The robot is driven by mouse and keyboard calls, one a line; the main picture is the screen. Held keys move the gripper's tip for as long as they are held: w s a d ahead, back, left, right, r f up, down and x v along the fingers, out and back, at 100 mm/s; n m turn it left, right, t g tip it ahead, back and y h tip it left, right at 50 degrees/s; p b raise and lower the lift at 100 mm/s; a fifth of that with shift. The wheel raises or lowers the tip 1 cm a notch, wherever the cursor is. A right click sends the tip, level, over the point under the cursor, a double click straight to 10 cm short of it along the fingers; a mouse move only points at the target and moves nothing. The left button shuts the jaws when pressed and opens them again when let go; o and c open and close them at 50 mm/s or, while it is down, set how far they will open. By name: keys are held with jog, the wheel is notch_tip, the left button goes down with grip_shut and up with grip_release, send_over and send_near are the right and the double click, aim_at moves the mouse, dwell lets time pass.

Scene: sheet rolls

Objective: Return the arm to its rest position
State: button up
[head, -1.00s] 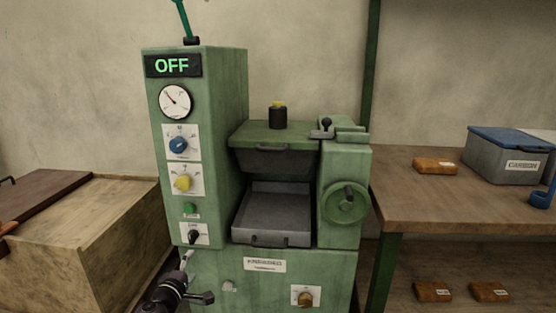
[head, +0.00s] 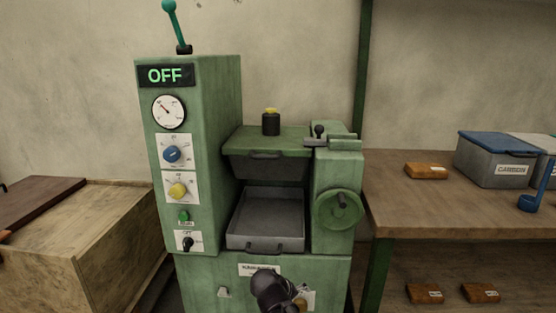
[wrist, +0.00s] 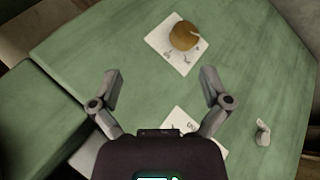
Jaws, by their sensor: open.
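My gripper (wrist: 160,78) is open and empty in the wrist view, its two grey fingers spread apart over a green panel. A brown knob (wrist: 184,36) on a white plate lies beyond the fingertips, apart from them. In the head view a dark part of my arm (head: 272,290) stands in front of the lower front of the green machine (head: 210,285). It partly covers the nameplate and the brown knob (head: 303,303). The fingers cannot be made out in the head view. The machine's display (head: 165,75) reads OFF.
The machine has a handwheel (head: 338,209), a tray (head: 266,222) under a raised lid, and a black switch (head: 187,243). A wooden crate (head: 90,235) stands at left. A workbench (head: 430,215) with a bin (head: 495,160) stands at right.

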jog(key=shift+s+d+f+m+g+y+p, duration=1)
jog(key=shift+s+d+m+g+y, duration=1.7)
jog(key=shift+s+d, duration=2.35)
notch_tip(320, 180, up, 38)
jog(key=w+d+p, duration=0.1)
jog(key=p, duration=3.6)
jog(key=shift+w+d+f+p, duration=0.2)
jog(key=shift+w+p, duration=0.05)
jog(key=shift+p, duration=0.05)
jog(key=shift+c, duration=0.2)
